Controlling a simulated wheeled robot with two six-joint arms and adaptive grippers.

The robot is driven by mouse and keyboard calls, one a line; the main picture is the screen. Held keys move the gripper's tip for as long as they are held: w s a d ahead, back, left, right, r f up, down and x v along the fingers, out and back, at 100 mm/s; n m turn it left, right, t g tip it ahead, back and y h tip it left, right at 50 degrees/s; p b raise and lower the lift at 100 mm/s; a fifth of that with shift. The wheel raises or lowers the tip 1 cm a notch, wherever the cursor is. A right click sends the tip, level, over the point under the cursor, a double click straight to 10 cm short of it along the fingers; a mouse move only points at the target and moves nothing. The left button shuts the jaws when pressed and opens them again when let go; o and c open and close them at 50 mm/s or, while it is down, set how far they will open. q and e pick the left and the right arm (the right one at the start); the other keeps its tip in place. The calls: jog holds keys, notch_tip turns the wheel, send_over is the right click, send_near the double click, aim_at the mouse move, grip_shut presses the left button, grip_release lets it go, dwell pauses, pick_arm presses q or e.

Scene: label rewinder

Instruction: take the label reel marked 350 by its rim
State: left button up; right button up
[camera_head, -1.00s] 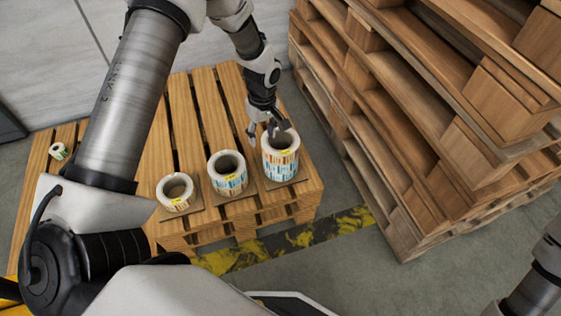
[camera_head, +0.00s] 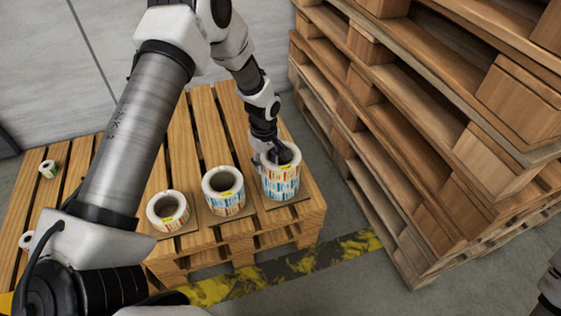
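Three label reels stand in a row on the wooden pallet's front edge. The tallest reel (camera_head: 281,186), at the right end, has orange and blue printing and a yellow tag on its rim. A medium reel (camera_head: 224,193) stands in the middle and a short reel (camera_head: 168,212) at the left end. The numbers on their tags are too small to read. My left gripper (camera_head: 271,158) points down at the tallest reel's rim, one finger by its outer left side, the other over its core. The fingers look spread; contact is hidden. My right gripper is out of view.
The reels stand on thin brown squares on the pallet (camera_head: 209,145). Small rolls (camera_head: 48,169) lie at its left. A tall stack of pallets (camera_head: 430,130) rises close on the right. Yellow-black floor tape (camera_head: 300,263) runs in front. A pale wall is behind.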

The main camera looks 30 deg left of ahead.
pick_arm(q)
grip_shut()
jog(key=shift+r, duration=0.15)
